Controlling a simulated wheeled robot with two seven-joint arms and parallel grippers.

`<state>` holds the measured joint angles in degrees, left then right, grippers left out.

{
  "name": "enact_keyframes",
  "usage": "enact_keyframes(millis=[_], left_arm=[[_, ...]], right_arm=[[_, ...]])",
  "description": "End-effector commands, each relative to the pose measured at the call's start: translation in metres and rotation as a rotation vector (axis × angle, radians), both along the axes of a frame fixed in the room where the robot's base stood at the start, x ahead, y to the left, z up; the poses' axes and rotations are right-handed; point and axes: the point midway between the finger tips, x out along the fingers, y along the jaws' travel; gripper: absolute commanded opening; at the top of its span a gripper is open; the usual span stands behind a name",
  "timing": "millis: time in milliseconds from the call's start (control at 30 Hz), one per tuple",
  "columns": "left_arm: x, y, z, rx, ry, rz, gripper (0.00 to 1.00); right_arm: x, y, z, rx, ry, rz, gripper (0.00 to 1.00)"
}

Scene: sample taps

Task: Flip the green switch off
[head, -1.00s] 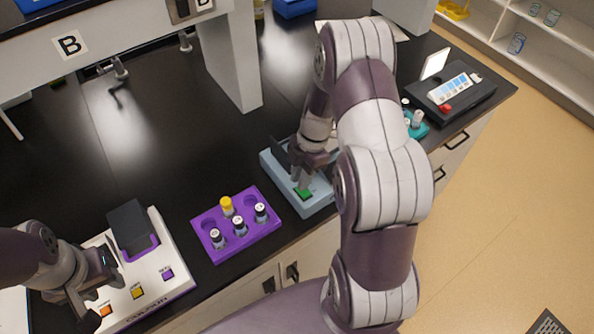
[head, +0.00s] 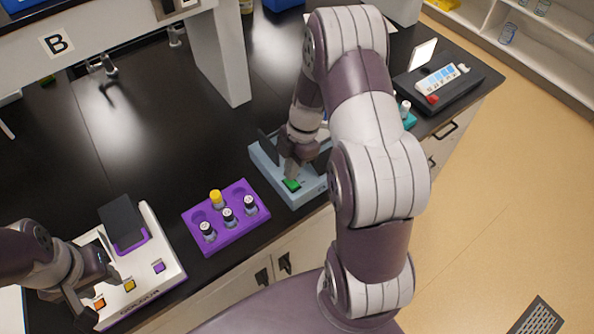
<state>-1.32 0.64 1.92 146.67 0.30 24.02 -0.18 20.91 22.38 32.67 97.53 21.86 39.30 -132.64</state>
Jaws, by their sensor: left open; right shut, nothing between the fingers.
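The green switch (head: 291,185) is on the front of a light blue-grey device (head: 310,190) near the front edge of the bench. My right gripper (head: 291,172) is shut and empty, its tips right over the switch; I cannot tell whether they touch it. My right arm hides the right part of the device. My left gripper (head: 97,290) is open at the lower left, over a white device (head: 165,277) with orange, yellow and purple buttons.
A purple rack (head: 232,238) with several vials stands between the two devices. A teal rack (head: 409,121) and a black instrument (head: 462,90) with a red button are at the right. A shelf post (head: 222,65) rises behind. The dark bench between is clear.

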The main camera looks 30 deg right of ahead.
Motion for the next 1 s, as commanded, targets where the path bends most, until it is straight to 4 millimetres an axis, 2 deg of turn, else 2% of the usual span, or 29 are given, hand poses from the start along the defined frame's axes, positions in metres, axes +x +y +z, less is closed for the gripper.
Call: enact_keyframes(millis=[33,67,100,267,367,433,600,1000], left_arm=[[0.0,0.0,0.016,0.0,0.0,0.0,0.43],[0.0,0.0,0.017,0.0,-0.001,0.0,0.43],[0.0,0.0,0.003,0.0,-0.001,0.0,0.43],[0.0,0.0,-0.009,0.0,0.0,0.0,0.43],[0.0,0.0,-0.008,0.0,0.0,0.0,0.43],[0.0,0.0,0.009,0.0,0.001,0.0,0.43],[0.0,0.0,0.018,0.0,-0.001,0.0,0.43],[0.0,0.0,0.017,0.0,0.0,0.0,0.43]], right_arm=[[0.007,0.005,0.021,-0.001,-0.004,0.004,0.0],[0.01,0.008,0.026,-0.002,-0.005,0.003,0.0],[0.012,0.003,0.027,-0.001,-0.008,0.0,0.0],[0.017,-0.009,0.064,-0.004,-0.009,-0.001,0.0],[0.02,-0.014,0.085,-0.003,-0.007,-0.002,0.0],[0.021,-0.017,0.104,-0.002,-0.003,-0.002,0.0],[0.023,-0.021,0.113,-0.001,-0.002,-0.001,0.0],[0.023,-0.021,0.112,-0.002,-0.004,0.0,0.0]])
